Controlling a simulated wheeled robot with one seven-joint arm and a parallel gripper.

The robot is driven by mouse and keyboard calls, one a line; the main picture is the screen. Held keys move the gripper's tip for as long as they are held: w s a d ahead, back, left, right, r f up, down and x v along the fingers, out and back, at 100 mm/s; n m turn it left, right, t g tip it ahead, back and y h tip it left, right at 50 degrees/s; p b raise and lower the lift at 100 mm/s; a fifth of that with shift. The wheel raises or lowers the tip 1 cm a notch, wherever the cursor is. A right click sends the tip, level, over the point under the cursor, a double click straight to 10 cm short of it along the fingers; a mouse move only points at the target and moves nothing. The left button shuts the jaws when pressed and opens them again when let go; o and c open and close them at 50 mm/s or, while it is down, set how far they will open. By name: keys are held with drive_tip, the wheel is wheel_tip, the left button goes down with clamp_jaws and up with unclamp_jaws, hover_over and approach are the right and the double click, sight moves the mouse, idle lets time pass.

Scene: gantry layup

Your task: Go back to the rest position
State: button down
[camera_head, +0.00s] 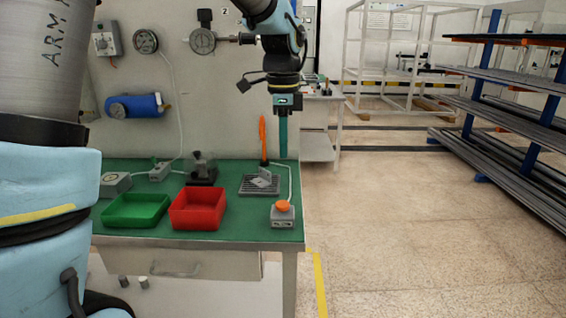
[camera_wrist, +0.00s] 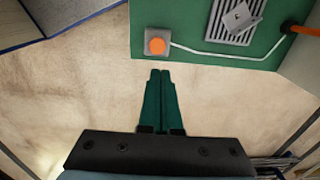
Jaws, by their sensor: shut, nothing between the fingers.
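My gripper (camera_head: 283,156) hangs pointing down from my arm, above the right end of the green-topped workbench (camera_head: 240,222) in the head view. Its green fingers are together with nothing between them. In the wrist view, my gripper (camera_wrist: 161,72) is also shut and empty, with pale floor behind it. The bench corner with an orange-topped grey button box (camera_wrist: 157,42) lies just past the fingertips in that picture.
The bench holds a green bin (camera_head: 136,211), a red bin (camera_head: 198,209), the button box (camera_head: 283,213) and a grey slotted plate (camera_head: 260,186) with a small metal piece. A rack of bars (camera_head: 510,110) stands at the right. Open floor (camera_head: 400,230) lies between.

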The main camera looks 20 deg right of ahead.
drive_tip(key=shift+r, duration=0.15)
idle(0.3)
drive_tip(key=w+a+f+n, duration=0.1)
drive_tip(key=a+f+n, duration=0.2)
drive_tip(key=a+n, duration=0.35)
drive_tip(key=w+a+f+n, duration=0.1)
drive_tip(key=a+f+n, duration=0.15)
drive_tip(key=a, duration=0.75)
drive_tip(key=s+a+f+n, duration=0.2)
drive_tip(key=s+a+n, duration=0.1)
drive_tip(key=a+n, duration=0.3)
drive_tip(key=s+a+f+n+t, duration=0.1)
drive_tip(key=s+a+f+n, duration=0.2)
drive_tip(key=a+n, duration=0.4)
drive_tip(key=a, duration=0.2)
drive_tip(key=shift+a, duration=0.4)
